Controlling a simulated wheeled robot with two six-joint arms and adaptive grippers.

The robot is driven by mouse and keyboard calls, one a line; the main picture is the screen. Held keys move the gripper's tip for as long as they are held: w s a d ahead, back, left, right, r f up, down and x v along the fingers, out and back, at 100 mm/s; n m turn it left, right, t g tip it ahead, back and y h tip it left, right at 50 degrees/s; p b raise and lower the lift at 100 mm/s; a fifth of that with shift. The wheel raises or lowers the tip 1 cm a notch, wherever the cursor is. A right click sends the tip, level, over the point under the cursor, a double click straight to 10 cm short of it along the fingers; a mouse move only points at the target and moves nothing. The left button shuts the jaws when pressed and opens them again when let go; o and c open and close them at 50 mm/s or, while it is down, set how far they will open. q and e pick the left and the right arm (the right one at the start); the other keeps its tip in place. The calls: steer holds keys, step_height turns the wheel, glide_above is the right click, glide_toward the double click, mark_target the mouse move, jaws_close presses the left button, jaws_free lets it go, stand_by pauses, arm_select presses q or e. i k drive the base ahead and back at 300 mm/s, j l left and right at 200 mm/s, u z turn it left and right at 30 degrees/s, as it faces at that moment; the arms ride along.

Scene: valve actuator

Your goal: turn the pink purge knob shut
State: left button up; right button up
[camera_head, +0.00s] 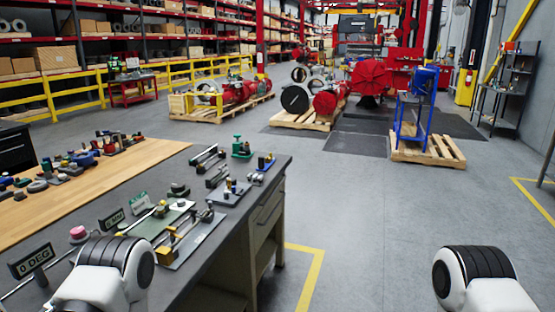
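The pink purge knob (78,232) is a small round cap near the front left of the dark workbench (262,178). It sits close behind a "0 DEG" sign (31,262) and just left of my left arm's white and black link, which hides part of the bench beside it. The knob's turn angle is too small to read. Only links of my two arms show, at the bottom left and bottom right. Neither gripper is in view.
A green board with valve parts (160,222) and a yellow-ended fixture (163,253) lie right of the knob. Several small fittings cover the wooden top (130,166). Open grey floor (370,220) lies right of the bench. A blue stand (412,120) is on a pallet.

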mark_target(78, 232)
steer(key=u, duration=1.35)
steer(key=i+l, duration=0.15)
steer(key=l, duration=0.25)
steer(key=i+l, duration=0.15)
steer(key=l, duration=0.2)
steer(key=z, duration=0.05)
